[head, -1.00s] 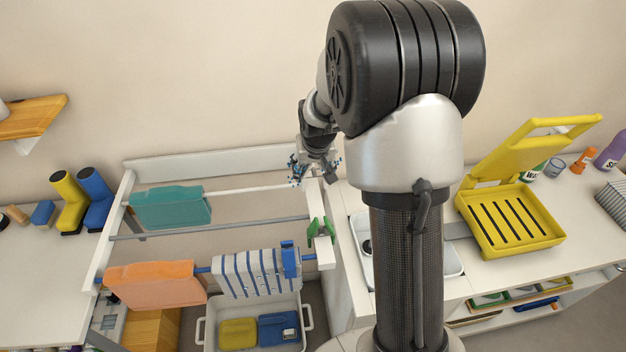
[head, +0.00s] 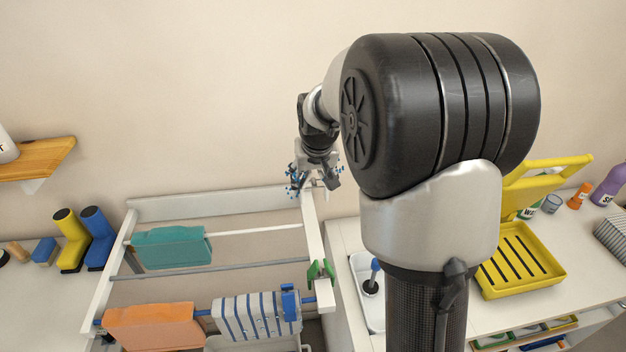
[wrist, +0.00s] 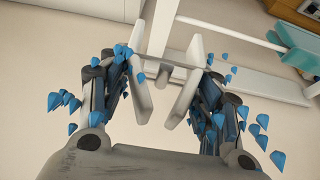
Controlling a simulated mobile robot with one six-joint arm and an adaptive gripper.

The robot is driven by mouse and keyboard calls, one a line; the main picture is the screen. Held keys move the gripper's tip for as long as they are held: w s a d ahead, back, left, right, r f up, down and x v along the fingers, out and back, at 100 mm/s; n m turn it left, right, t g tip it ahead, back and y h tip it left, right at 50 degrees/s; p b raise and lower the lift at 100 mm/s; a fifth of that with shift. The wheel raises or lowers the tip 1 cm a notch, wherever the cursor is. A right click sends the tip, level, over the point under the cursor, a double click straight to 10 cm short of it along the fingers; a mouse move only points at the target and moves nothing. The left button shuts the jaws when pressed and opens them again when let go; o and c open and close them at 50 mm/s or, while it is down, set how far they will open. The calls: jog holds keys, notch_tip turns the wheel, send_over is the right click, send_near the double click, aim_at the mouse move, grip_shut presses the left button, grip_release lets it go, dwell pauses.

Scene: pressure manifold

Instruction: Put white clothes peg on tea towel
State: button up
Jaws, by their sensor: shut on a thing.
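My gripper (wrist: 165,92) is held above the rack's far right corner, and shows small behind my arm in the head view (head: 313,180).
The rack (head: 317,240) also holds a teal cloth (head: 171,248) and an orange cloth (head: 152,328). A green peg (head: 321,272) is on its right side. Boots (head: 95,237) stand left. A yellow tray (head: 522,262) is right. Air above the rack is clear.

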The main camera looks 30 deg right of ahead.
jog(key=shift+c, duration=1.3)
notch_tip(320, 180, up, 8)
jog(key=p, duration=0.6)
jog(key=s+a+f+n+y+b, duration=0.2)
jog(key=a+f+n+b, duration=0.25)
jog(key=a, duration=0.35)
jog(key=s+a+f+n+y+b, duration=0.1)
jog(key=s+a+f+n+b, duration=0.2)
jog(key=a+f, duration=0.4)
jog(key=n+g+y+b, duration=0.3)
jog(key=n+b, duration=0.4)
jog(key=n, duration=0.4)
send_over(216, 308)
notch_tip(216, 308, down, 6)
jog(key=shift+m, duration=0.25)
jog(key=shift+d+f+b, duration=0.15)
jog(key=shift+f+b, duration=1.85)
jog(key=shift+f, duration=2)
jog(key=shift+f+b, duration=0.75)
jog(key=shift+b, duration=0.25)
